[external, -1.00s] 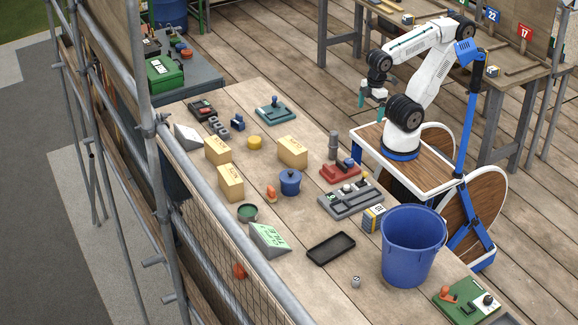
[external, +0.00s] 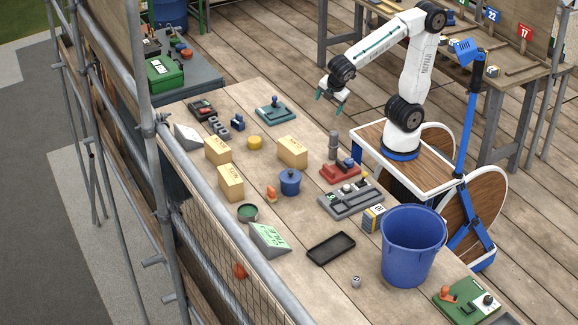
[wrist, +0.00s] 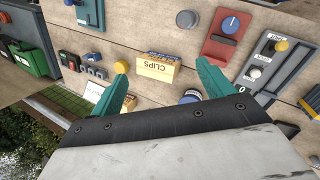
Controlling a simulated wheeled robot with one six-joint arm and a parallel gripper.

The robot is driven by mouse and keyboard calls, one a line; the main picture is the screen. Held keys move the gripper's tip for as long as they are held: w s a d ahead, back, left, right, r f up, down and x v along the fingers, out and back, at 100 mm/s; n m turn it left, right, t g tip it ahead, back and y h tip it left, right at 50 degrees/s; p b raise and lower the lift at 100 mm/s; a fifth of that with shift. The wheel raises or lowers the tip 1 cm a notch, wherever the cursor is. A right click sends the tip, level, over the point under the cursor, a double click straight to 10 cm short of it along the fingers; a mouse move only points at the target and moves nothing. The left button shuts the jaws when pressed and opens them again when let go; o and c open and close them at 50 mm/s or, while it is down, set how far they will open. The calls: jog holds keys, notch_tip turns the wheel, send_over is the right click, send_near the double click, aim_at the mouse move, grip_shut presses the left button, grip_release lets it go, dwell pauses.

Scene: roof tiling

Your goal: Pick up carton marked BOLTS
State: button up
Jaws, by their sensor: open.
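Three tan cartons stand on the wooden bench in the external view: a back-left one (external: 217,151), a front-left one (external: 230,184) and a right one (external: 292,153). Their lettering is too small there to tell which is marked BOLTS.
A blue lidded pot (external: 290,183) and a yellow cylinder (external: 255,143) stand near the cartons. Scaffold rails (external: 235,228) run along the far bench edge.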

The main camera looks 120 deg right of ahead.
jog(key=w+d+f+n+h, duration=0.25)
jog(key=w+d+n, duration=0.2)
jog(key=w, duration=0.75)
jog(key=n+t+h, duration=0.2)
jog(key=n+h, duration=0.5)
jog(key=n, duration=0.3)
send_near(219, 150)
jog(key=shift+y, duration=0.35)
jog(key=x, duration=0.4)
jog(key=s+x, duration=0.1)
jog(key=x, duration=0.7)
jog(key=shift+s+d+f, duration=0.15)
jog(key=shift+d+f, duration=0.1)
jog(key=shift+d, duration=0.15)
jog(key=c, duration=1.4)
